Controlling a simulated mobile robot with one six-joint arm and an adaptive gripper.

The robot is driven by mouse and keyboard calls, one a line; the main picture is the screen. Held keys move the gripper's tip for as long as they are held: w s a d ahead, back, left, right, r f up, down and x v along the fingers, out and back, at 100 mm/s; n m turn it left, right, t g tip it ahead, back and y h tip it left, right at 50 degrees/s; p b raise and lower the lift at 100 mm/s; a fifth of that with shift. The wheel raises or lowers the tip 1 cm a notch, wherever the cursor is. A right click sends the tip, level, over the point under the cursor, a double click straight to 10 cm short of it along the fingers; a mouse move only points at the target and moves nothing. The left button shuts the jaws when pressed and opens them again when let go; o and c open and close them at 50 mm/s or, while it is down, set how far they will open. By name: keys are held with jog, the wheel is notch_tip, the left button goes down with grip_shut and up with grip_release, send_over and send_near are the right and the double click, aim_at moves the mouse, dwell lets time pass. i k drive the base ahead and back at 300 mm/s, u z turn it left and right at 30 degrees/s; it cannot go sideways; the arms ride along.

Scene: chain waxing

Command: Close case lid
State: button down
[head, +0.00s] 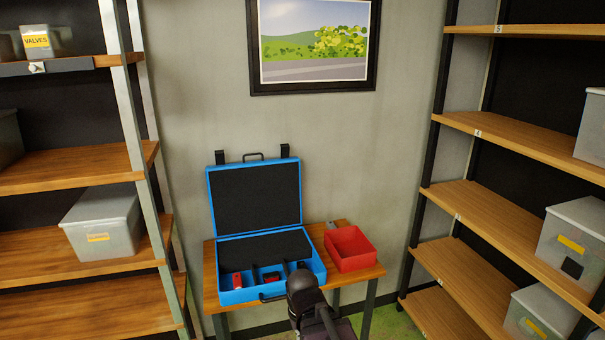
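A blue case (233,296) stands open on a small wooden table. Its lid (297,189) is raised nearly upright at the back, against the wall side, with dark foam inside and a black handle on top. The case's front row has compartments, and a red item (237,281) sits in the left one. Other small items there are too small to tell. My arm comes up from the bottom centre, its dark end at the front right of the case. My gripper's fingers are hidden, so whether it is open or shut does not show.
A red open bin (350,262) stands right of the case on the table (212,283), with a small grey object (333,225) behind it. Shelves with grey boxes (104,222) flank both sides. A framed picture (314,45) hangs above. Little table is bare around the case.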

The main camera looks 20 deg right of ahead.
aim_at(245, 198)
jog(key=k, duration=1.05)
jog(key=z, duration=0.3)
jog(key=i, duration=1.95)
jog(key=u, duration=0.3)
